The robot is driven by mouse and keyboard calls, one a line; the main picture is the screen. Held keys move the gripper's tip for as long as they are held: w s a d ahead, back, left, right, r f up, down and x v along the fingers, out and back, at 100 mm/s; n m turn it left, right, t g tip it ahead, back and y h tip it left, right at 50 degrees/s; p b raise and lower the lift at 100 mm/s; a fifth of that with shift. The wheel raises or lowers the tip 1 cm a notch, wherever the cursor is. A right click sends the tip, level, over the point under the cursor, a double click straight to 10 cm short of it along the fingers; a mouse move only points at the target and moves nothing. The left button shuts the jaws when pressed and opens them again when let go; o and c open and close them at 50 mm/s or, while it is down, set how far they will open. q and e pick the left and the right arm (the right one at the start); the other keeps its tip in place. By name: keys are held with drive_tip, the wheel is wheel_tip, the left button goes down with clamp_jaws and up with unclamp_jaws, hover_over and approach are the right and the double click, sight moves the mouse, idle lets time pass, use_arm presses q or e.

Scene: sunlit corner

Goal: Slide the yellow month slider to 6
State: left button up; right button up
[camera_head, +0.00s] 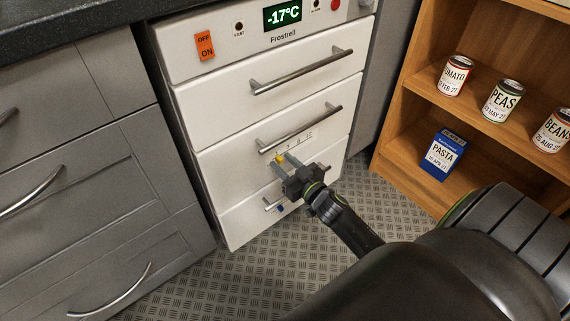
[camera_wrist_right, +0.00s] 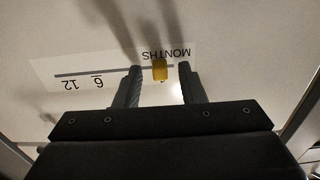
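The yellow month slider (camera_head: 280,159) is on the white front of the freezer, by a printed scale (camera_head: 296,140) on a lower drawer. In the right wrist view the slider (camera_wrist_right: 159,70) shows under the upside-down word MONTHS, with the 6 (camera_wrist_right: 97,81) and 12 (camera_wrist_right: 69,85) to its left, so it stands off the 6. My right gripper (camera_head: 279,181) is at the drawer front. Its fingers (camera_wrist_right: 161,78) are open, one on each side of the slider, with a gap visible on both sides. My left gripper is not in view.
The freezer has bar handles (camera_head: 300,128) above the slider and another partly hidden below. A small blue part (camera_head: 281,208) shows near the lower handle. Grey cabinets (camera_head: 80,170) stand left. A wooden shelf (camera_head: 400,130) with cans and a pasta box (camera_head: 444,155) stands right.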

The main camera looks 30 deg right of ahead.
sight(298, 144)
clamp_jaws()
idle(0.3)
drive_tip(key=d, duration=0.2)
drive_tip(key=d+b, duration=0.1)
drive_tip(key=d, duration=0.5)
drive_tip(key=shift+w, duration=0.3)
unclamp_jaws()
